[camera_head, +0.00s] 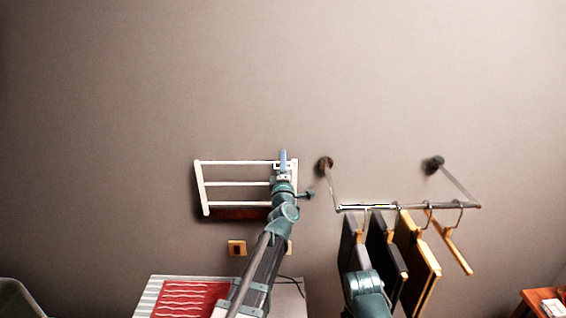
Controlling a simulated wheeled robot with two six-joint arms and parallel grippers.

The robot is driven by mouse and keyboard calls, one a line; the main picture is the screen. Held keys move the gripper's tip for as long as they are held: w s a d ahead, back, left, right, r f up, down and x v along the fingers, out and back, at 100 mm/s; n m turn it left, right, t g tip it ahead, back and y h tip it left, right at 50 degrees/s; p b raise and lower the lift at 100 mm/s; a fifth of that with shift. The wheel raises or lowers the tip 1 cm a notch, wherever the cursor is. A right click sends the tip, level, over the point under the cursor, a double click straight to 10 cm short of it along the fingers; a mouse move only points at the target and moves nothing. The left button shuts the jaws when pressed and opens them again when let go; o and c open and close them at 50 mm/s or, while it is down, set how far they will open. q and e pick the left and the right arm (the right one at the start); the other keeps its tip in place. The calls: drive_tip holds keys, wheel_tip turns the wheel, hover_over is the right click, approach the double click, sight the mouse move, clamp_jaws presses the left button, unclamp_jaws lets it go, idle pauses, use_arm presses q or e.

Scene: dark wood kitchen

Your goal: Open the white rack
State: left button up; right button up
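The white rack (235,184) is mounted on the wall left of centre, a rectangular frame with a few horizontal bars. It looks tilted slightly off the wall, with a shadow and a dark reddish strip under its lower edge. My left arm reaches up from the bottom, and my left gripper (283,162) overlaps the rack's top right corner. It hides part of the right side. I cannot tell whether its fingers touch the bar or are closed. My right arm shows only as a teal link low at centre right; its gripper is not visible.
A metal clothes rail (410,206) juts from the wall at right, with several hangers and dark and yellow items. Below the rack is a striped white surface (146,296) with a red patterned cloth (190,298). A wall socket (237,248) and an orange stool (540,298) also show.

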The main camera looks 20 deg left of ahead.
use_arm(q)
drive_tip(key=shift+c, duration=0.3)
drive_tip(key=c, duration=0.5)
drive_tip(key=shift+w+a, duration=0.1)
clamp_jaws()
drive_tip(key=shift+w, duration=0.1)
idle(0.3)
